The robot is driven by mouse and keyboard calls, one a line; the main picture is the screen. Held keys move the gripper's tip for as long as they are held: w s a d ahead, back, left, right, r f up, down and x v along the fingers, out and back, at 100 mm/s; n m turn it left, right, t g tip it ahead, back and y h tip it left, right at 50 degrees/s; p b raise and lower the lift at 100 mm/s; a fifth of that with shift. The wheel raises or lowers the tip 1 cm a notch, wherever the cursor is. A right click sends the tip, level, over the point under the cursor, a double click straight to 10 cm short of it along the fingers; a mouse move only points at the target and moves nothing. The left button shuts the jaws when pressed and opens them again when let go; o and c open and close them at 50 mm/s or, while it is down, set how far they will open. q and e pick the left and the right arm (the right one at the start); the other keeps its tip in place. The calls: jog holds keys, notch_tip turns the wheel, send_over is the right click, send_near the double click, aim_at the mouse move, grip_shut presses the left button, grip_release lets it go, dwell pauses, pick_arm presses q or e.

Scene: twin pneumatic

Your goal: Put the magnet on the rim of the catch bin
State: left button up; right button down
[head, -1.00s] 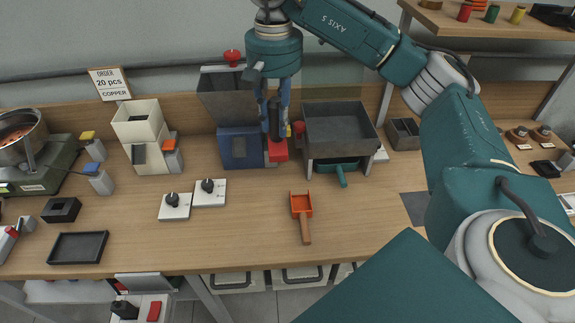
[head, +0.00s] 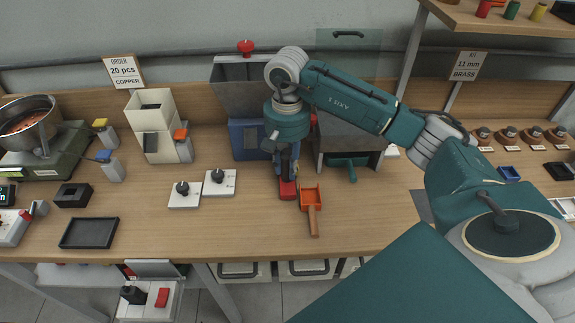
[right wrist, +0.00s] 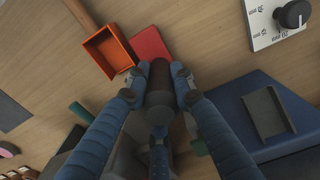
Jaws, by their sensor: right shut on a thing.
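My right gripper (head: 285,165) is shut around a dark upright cylinder, seen between the fingers in the right wrist view (right wrist: 158,85). A red block (head: 288,190) shows just below the fingers and also in the right wrist view (right wrist: 150,42). It appears to be the foot of the held piece, likely the magnet. Whether it touches the table is unclear. No bin is labelled as the catch bin. A blue box (head: 240,138) under a grey hopper stands behind and left of the gripper. A grey bin (head: 338,138) stands behind and right, partly covered by my arm.
An orange scoop (head: 312,197) lies right beside the red block. Two white plates with black knobs (head: 221,183) lie to the left. A teal scoop (head: 350,164) pokes out below the grey bin.

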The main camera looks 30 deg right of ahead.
jog(key=shift+f, duration=0.45)
jog(key=shift+f, duration=0.15)
jog(key=c, duration=1.5)
grip_release()
